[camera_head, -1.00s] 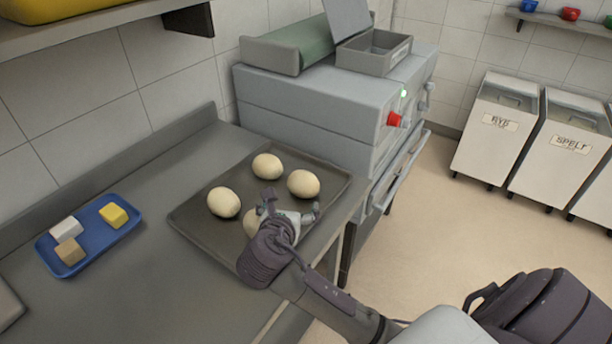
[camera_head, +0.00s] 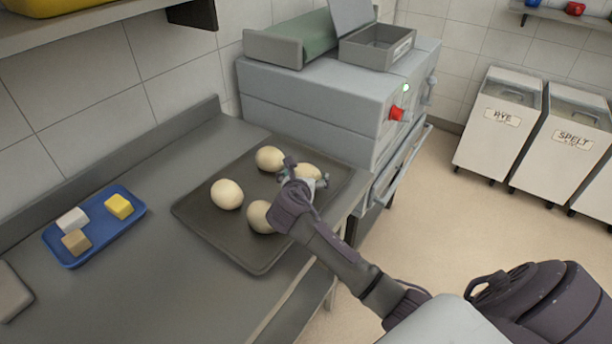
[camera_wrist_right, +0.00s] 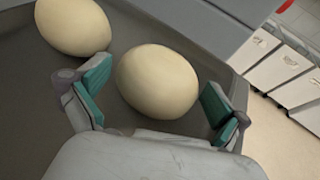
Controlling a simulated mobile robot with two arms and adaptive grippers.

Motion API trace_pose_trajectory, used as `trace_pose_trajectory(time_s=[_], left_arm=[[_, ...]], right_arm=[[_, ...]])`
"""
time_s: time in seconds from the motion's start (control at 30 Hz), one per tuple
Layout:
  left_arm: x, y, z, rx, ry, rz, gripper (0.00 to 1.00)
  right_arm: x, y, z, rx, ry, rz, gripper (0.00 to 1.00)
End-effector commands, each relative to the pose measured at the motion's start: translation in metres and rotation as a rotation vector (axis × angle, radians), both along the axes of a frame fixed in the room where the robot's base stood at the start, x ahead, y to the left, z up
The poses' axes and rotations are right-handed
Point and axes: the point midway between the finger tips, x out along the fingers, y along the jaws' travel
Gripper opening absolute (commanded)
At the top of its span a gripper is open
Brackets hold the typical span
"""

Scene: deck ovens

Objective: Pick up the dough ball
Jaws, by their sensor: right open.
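Several pale dough balls lie on a dark baking tray (camera_head: 245,255) on the counter. My right gripper (camera_head: 307,178) is above the tray at the right-hand dough ball (camera_head: 309,171), which it partly hides. In the right wrist view this dough ball (camera_wrist_right: 157,82) lies just ahead of and between the two teal-padded fingers, which are open with gaps at both sides. Another dough ball (camera_wrist_right: 74,24) shows at upper left there. In the head view the other balls are at the back (camera_head: 269,158), left (camera_head: 227,194) and front (camera_head: 260,217). My left gripper is out of view.
A blue tray (camera_head: 72,259) with white, brown and yellow blocks lies on the counter at left. A grey oven (camera_head: 310,107) stands behind the baking tray. Bins labelled rye (camera_head: 497,130) and spelt (camera_head: 555,160) stand at right.

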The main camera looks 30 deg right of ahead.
Motion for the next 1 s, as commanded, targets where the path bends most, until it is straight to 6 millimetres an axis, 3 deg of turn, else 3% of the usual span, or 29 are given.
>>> trace_pose_trajectory(time_s=[0.23, 0.6, 0.87, 1.0], left_arm=[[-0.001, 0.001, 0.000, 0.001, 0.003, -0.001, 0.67], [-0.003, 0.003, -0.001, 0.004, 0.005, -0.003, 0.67], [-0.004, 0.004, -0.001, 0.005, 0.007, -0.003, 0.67], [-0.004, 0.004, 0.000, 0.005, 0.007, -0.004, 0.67]], right_arm=[[0.002, -0.002, -0.001, 0.001, -0.001, 0.000, 1.00], [0.002, -0.002, -0.001, 0.000, -0.001, 0.000, 0.43], [0.002, -0.001, 0.001, 0.000, -0.001, 0.000, 0.43], [0.002, -0.002, 0.011, -0.001, -0.006, -0.001, 0.43]])
